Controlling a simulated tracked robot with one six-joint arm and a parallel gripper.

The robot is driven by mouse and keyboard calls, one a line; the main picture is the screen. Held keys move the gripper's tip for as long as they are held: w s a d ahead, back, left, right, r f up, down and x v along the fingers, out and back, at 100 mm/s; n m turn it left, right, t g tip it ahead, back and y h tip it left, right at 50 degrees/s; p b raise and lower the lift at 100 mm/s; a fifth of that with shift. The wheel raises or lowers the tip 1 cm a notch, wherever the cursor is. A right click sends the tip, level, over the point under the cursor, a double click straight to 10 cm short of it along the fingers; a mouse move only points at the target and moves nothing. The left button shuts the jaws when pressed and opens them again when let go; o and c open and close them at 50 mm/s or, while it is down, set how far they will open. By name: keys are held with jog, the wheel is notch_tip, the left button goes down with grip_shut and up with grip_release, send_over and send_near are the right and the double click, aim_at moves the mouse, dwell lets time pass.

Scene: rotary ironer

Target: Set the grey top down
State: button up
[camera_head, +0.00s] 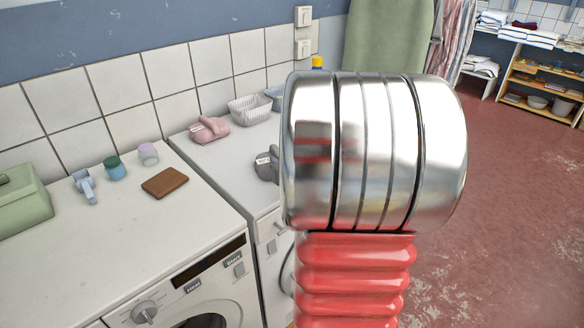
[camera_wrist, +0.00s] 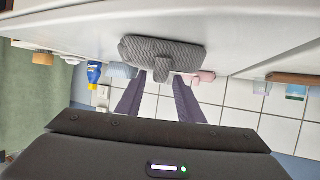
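The grey top (camera_wrist: 150,48) is a folded, ribbed bundle with a short tuft standing up from its middle. In the wrist view it appears to lie on the white machine top. In the head view a grey bundle with a white label (camera_head: 264,163) shows on the white machine, its right part hidden behind my arm. My gripper (camera_wrist: 162,77) has its two dark fingers on either side of the tuft. Narrow gaps seem to show between the tuft and each fingertip, so the gripper looks slightly open. My gripper is hidden in the head view.
A pink folded bundle (camera_head: 209,130) and a white basket (camera_head: 250,109) stand behind the grey top, near the tiled wall. A brown flat block (camera_head: 165,182), small jars and a green box (camera_head: 22,203) stand on the nearer left machine. A yellow-capped blue bottle (camera_wrist: 94,74) stands nearby.

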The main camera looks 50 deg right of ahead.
jog(key=v, duration=1.1)
jog(key=shift+w, duration=0.1)
dwell(0.8)
